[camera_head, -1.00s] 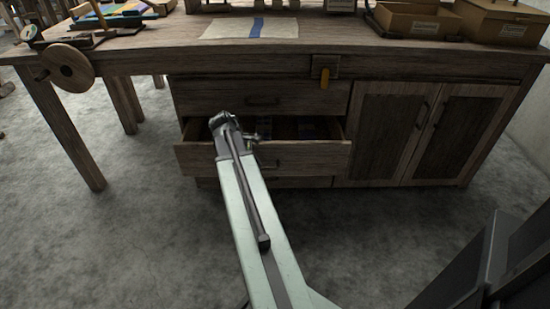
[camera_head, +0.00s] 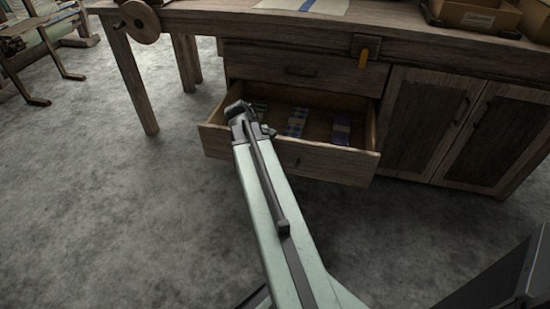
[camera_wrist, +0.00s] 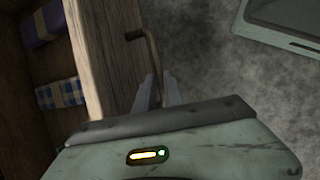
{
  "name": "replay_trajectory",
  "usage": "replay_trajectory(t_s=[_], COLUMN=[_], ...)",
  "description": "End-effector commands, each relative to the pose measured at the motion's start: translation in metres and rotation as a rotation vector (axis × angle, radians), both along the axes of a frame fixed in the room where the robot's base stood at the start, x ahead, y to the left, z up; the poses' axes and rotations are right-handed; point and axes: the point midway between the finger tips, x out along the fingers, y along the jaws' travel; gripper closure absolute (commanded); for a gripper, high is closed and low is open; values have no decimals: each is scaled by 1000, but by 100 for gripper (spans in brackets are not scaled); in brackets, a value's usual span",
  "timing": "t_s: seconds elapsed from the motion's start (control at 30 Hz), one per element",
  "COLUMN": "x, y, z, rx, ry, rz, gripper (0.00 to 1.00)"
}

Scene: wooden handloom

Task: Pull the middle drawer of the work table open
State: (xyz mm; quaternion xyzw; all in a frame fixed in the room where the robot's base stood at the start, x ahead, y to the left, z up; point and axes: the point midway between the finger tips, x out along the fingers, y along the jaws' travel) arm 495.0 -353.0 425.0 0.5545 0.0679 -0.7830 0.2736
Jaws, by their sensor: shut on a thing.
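The wooden work table (camera_head: 300,28) has a middle drawer (camera_head: 335,163) standing well out from the cabinet, and its inside is visible. Blue-patterned and purple packets lie in it. In the wrist view the drawer front (camera_wrist: 108,55) runs up the picture, with a dark bent handle (camera_wrist: 148,45) on its outer face. My gripper (camera_wrist: 160,90) is shut on this handle, its two fingers beside the drawer front. In the head view my arm covers the left part of the drawer front and the gripper's fingers are hidden.
The closed upper drawer (camera_head: 305,70) is above the open one. Closed cabinet doors (camera_head: 425,125) are to the right. A wooden wheel (camera_head: 139,22) is at the table's left end. The grey floor (camera_head: 120,220) in front is clear.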

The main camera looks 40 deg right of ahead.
Motion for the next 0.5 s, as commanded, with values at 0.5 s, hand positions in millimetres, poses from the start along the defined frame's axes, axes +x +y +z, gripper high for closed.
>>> replay_trajectory(t_s=[0.5], x=[-4], y=[-6], z=[-1], rx=[4], ry=[-3], rz=[-13], gripper=[66])
